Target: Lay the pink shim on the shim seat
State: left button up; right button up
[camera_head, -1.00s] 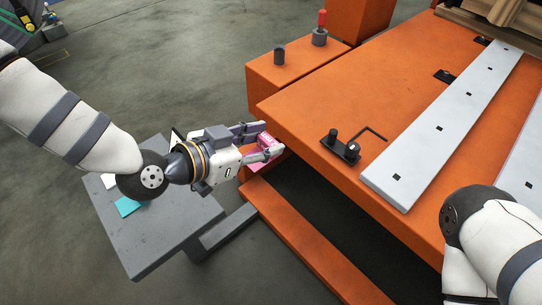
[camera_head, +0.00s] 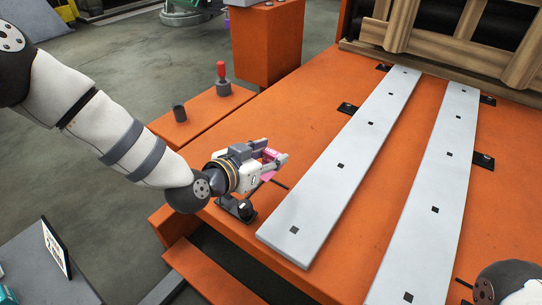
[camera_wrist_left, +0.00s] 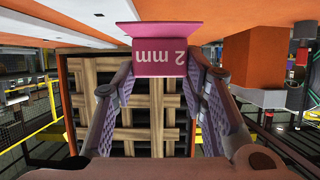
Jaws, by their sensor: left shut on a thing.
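The pink shim is gripped in my left gripper (camera_head: 275,155), whose jaws are shut on it. In the left wrist view the shim (camera_wrist_left: 160,60) spans between the fingertips, its "2 mm" label upside down. In the head view the shim (camera_head: 267,174) is partly hidden by the fingers. My left gripper is over the front left part of the orange bench (camera_head: 295,125), above a small black fixture (camera_head: 237,208) and left of the nearer pale steel strip (camera_head: 325,190). I cannot tell for sure which part is the shim seat. My right gripper is out of view.
A second pale strip (camera_head: 430,205) lies to the right. Black plates (camera_head: 347,108) sit along the strip edges. A wooden frame (camera_head: 425,40) closes the back. A grey side table (camera_head: 40,275) is at lower left.

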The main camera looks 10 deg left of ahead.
pick_arm(q)
notch_tip(320, 180, down, 8)
jog(key=b, duration=0.3)
jog(key=shift+b, duration=0.4)
